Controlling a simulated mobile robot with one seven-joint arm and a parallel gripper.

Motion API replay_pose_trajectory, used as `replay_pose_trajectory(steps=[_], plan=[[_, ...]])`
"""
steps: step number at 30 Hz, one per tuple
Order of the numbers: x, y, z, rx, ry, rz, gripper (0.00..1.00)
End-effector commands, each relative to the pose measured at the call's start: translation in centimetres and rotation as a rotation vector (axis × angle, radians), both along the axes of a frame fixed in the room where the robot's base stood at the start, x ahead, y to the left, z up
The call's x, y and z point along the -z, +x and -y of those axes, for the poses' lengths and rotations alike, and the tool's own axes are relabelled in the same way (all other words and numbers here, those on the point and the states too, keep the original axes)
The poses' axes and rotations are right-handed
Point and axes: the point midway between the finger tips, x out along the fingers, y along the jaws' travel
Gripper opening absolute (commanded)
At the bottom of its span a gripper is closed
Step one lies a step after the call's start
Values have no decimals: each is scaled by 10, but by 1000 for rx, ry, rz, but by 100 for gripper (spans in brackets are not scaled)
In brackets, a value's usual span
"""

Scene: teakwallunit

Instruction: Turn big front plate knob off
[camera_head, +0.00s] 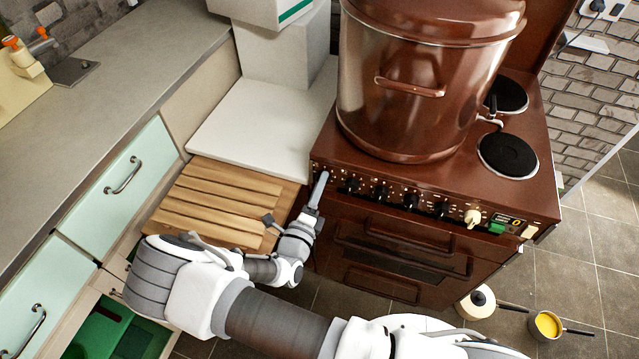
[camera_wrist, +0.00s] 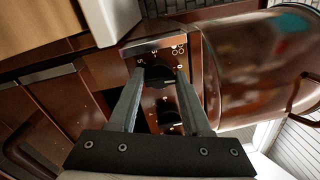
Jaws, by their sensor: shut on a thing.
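The brown stove's control panel (camera_head: 395,201) carries a row of black knobs along its front top edge. My gripper (camera_head: 320,180) is at the left end of this panel. In the wrist view, my gripper (camera_wrist: 159,76) has its two fingers on either side of a black knob (camera_wrist: 157,73) and is shut on it. In the head view that knob is hidden by my gripper. Another black knob (camera_wrist: 168,116) shows between the fingers, nearer the palm. Further knobs, such as one black knob (camera_head: 381,192), stand to the right.
A large brown pot (camera_head: 400,100) stands on the stove's left side, close above the panel. Two black hot plates, one at the front right (camera_head: 507,154), are bare. A slatted wooden board (camera_head: 205,205) lies left of my gripper. Two small pans (camera_head: 546,325) are on the floor.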

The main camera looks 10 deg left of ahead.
Motion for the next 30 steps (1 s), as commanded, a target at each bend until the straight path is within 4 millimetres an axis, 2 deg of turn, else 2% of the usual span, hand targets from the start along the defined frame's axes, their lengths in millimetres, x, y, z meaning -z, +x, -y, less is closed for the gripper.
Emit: replay_pose_trajectory(steps=[9,23,24,28,30], plan=[[1,0,-2,-5,-95,-10,0],[2,0,-2,-5,-109,-13,0],[2,0,-2,-5,-109,-13,50],[2,0,-1,-3,-108,-12,74],[2,0,-1,-2,-108,-11,75]])
